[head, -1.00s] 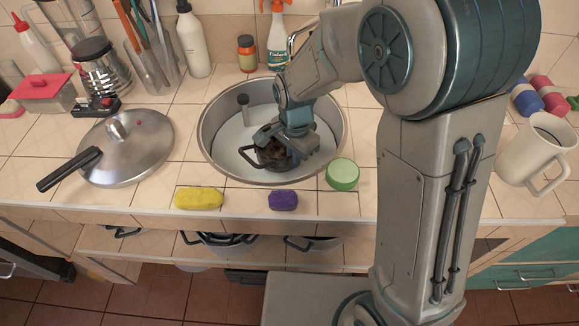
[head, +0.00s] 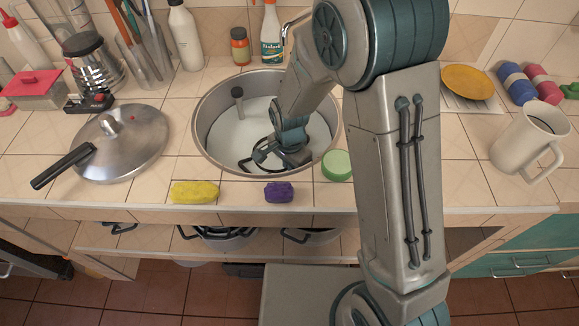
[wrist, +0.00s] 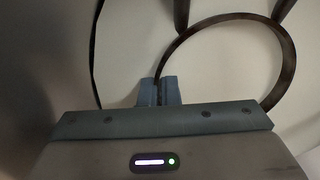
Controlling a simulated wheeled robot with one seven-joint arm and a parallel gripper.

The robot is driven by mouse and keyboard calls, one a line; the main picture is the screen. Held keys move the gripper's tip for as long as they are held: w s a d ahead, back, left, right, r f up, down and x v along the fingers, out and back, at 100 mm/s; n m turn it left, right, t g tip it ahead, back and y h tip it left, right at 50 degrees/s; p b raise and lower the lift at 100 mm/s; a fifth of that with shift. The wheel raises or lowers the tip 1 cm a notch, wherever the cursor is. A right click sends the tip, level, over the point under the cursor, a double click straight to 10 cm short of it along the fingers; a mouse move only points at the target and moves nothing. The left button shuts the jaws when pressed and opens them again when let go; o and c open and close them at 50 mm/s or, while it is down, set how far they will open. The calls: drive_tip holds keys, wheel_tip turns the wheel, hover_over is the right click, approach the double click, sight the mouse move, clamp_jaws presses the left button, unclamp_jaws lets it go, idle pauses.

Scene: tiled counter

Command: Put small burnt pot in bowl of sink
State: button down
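The round sink bowl (head: 222,130), with a metal rim and pale inside, is set in the tiled counter in the head view. My gripper (head: 264,152) reaches down into it, near its front. The small burnt pot is mostly hidden behind my gripper in the head view; only a thin dark handle loop (head: 245,166) shows low in the bowl. In the wrist view the dark curved loop (wrist: 291,50) runs to my fingertips (wrist: 158,90), which are close together with its end between them. The pot's body is not clearly visible there.
A dark upright plug or pipe (head: 238,94) stands at the sink's back left. A yellow sponge (head: 195,192), purple sponge (head: 279,192) and green round container (head: 336,165) sit along the front. A lid (head: 123,145) lies left; a mug (head: 530,140) stands right.

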drive_tip(key=c, duration=1.7)
unclamp_jaws()
wheel_tip(320, 180, up, 12)
drive_tip(key=s+d+r+n, duration=0.1)
drive_tip(key=d+r, duration=0.1)
drive_tip(key=d, duration=0.1)
drive_tip(key=s+d+r+n+t, duration=0.1)
drive_tip(key=d+r, duration=0.1)
drive_tip(key=d, duration=0.1)
drive_tip(key=s+d+r+n, duration=0.1)
drive_tip(key=d+r, duration=0.1)
drive_tip(key=d, duration=0.1)
drive_tip(key=shift+s+d+r+p, duration=0.3)
drive_tip(key=shift+s+d+p, duration=0.05)
drive_tip(key=shift+s+d, duration=0.05)
drive_tip(key=shift+s+d+r+n+t, duration=0.4)
drive_tip(key=shift+s+d+n, duration=0.45)
drive_tip(key=shift+s+d, duration=0.6)
drive_tip(key=shift+s+d+r+n+t, duration=0.2)
drive_tip(key=shift+s+d+r+n, duration=0.6)
drive_tip(key=shift+s+d, duration=0.7)
drive_tip(key=shift+s+d+r+n+t, duration=0.35)
drive_tip(key=shift+s+d+n, duration=0.6)
drive_tip(key=shift+s+d, duration=0.5)
